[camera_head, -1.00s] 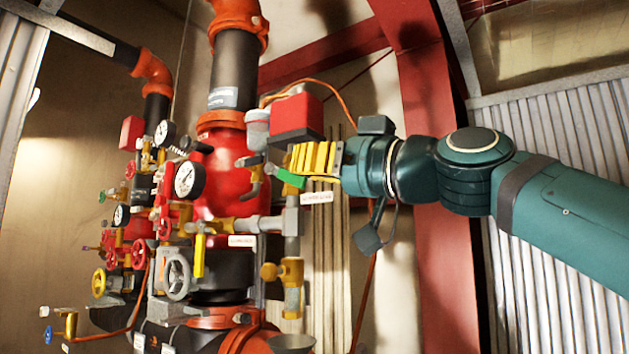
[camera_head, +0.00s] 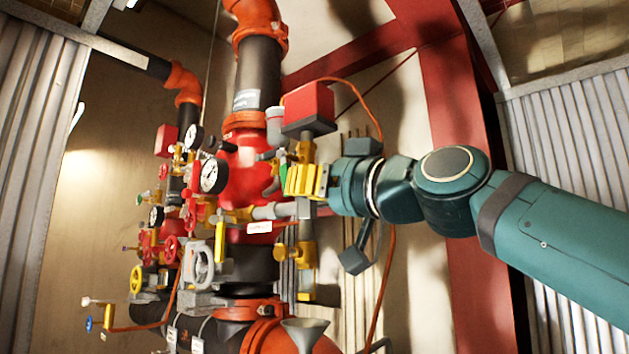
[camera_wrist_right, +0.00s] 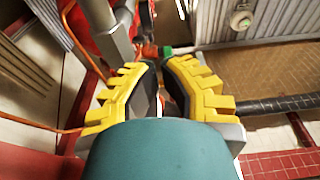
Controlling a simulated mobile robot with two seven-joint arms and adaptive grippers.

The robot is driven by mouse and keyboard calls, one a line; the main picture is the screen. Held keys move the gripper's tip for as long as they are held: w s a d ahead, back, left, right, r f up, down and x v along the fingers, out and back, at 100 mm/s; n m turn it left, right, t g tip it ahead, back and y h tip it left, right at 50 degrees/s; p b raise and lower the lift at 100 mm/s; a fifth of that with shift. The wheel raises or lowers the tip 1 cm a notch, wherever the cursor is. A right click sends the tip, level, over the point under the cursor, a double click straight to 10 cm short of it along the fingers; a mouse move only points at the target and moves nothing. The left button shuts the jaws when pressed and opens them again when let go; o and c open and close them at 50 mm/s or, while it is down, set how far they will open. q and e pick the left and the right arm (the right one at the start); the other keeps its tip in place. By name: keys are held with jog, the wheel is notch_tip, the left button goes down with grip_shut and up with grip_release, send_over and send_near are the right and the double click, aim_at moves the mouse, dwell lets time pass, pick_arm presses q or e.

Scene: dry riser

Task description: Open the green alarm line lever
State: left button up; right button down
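The green lever (camera_head: 271,187) shows as small green pieces on the valve pipework, just left of my right gripper's tips in the head view. A green piece (camera_wrist_right: 182,49) also shows just beyond the fingertips in the wrist view. My right gripper (camera_head: 289,180) has yellow ridged fingers and reaches in from the right, below the red box. In the wrist view its fingertips (camera_wrist_right: 162,66) are close together with a narrow gap, and I see nothing clearly held between them. The fingers hide part of the pipework and perhaps the lever. My left gripper is not in view.
A red box (camera_head: 308,106) with an orange cable is just above my gripper. Left of it are a pressure gauge (camera_head: 213,176), a red riser body (camera_head: 240,150) and several handwheels. A red steel column (camera_head: 450,120) stands behind my arm.

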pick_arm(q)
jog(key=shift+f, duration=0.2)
pick_arm(e)
jog(key=shift+w+a+f, duration=0.25)
jog(key=shift+a+f, duration=0.05)
jog(key=shift+a, duration=0.05)
dwell(0.6)
